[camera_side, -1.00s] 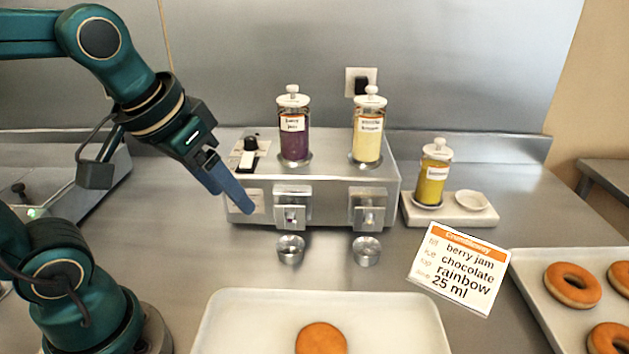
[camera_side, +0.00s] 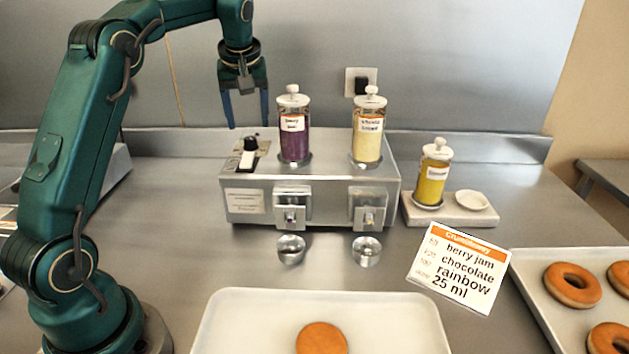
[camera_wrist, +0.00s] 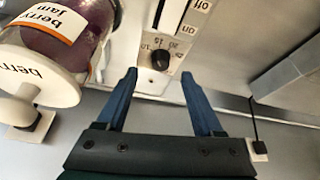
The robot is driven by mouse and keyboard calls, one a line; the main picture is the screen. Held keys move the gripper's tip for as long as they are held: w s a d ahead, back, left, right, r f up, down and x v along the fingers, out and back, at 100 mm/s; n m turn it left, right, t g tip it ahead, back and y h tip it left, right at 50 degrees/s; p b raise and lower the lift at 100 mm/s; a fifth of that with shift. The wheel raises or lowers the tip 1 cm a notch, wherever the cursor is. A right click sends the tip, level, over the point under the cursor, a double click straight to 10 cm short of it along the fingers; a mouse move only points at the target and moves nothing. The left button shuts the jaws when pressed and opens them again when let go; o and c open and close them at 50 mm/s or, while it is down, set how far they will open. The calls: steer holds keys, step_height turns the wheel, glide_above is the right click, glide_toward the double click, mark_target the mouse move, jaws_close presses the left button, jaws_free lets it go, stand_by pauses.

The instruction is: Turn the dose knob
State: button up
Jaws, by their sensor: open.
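The dose knob (camera_side: 251,144) is a small black knob on the back left of the dispenser's top. In the wrist view the knob (camera_wrist: 161,59) sits on a white dial plate with printed numbers, ahead of and between my fingertips. My gripper (camera_side: 248,124) is open and points down above the knob, apart from it. In the wrist view its two blue fingers (camera_wrist: 160,78) are spread with nothing between them. The order card (camera_side: 461,267) reads berry jam, chocolate, rainbow, 25 ml.
The berry jam jar (camera_side: 294,130) stands on the dispenser (camera_side: 337,185) just right of my gripper, with a pale yellow jar (camera_side: 368,130) beyond it. A white switch plate (camera_side: 247,160) lies in front of the knob. A tray (camera_side: 230,325) holds one doughnut (camera_side: 321,340).

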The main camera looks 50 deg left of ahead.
mark_target(250, 138)
steer(key=shift+w+a+f, duration=0.2)
steer(key=shift+a+f, duration=0.2)
steer(key=shift+f, duration=0.1)
steer(key=shift+x, duration=2.15)
jaws_close()
